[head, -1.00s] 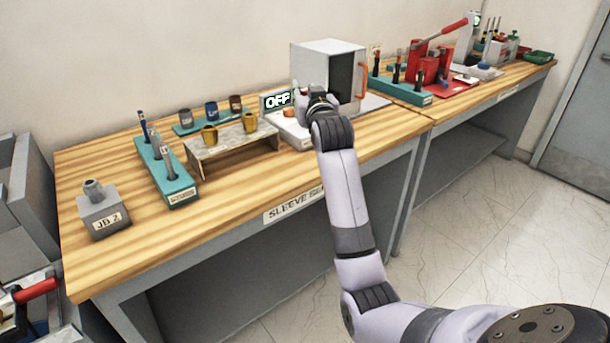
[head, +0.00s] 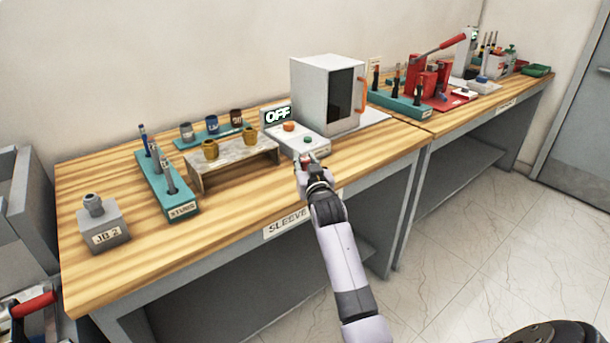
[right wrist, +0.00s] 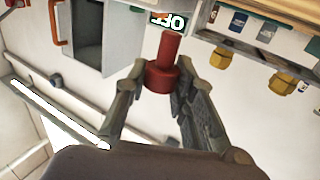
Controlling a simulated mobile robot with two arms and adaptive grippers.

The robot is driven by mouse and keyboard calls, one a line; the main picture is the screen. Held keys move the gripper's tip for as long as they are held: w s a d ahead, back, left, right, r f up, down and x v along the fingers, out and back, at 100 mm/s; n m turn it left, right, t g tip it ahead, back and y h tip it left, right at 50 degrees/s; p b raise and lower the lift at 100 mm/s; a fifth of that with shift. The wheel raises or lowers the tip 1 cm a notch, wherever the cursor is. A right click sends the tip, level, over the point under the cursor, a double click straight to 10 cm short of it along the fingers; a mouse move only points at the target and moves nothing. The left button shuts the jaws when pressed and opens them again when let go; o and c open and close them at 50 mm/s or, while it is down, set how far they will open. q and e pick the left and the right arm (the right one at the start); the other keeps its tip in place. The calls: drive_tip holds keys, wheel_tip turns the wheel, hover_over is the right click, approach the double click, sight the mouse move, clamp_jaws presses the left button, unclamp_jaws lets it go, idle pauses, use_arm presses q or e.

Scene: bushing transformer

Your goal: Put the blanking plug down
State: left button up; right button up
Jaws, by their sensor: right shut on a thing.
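The blanking plug (right wrist: 163,66) is red, with a narrow stem and a wider collar, in the right wrist view. My right gripper (right wrist: 160,85) is shut on its collar, with one finger on each side. In the head view my right gripper (head: 306,166) is over the front edge of the wooden bench (head: 245,200), just in front of the control box with buttons. The plug shows there only as a small reddish spot at the fingertips. I cannot tell how high it is above the bench. My left gripper is not in view.
The control box (head: 312,146) and OFF sign (head: 277,115) stand before a white oven (head: 325,90). A small stand with yellow sleeves (head: 230,164), a teal stud rack (head: 180,200) and the JB 2 box (head: 105,228) are to the left. Bare wood lies between stand and front edge.

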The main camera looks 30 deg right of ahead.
wheel_tip(320, 180, down, 4)
drive_tip(key=shift+f+p, duration=0.15)
drive_tip(key=shift+p, duration=0.2)
drive_tip(key=shift+f, duration=0.2)
drive_tip(key=o, duration=0.9)
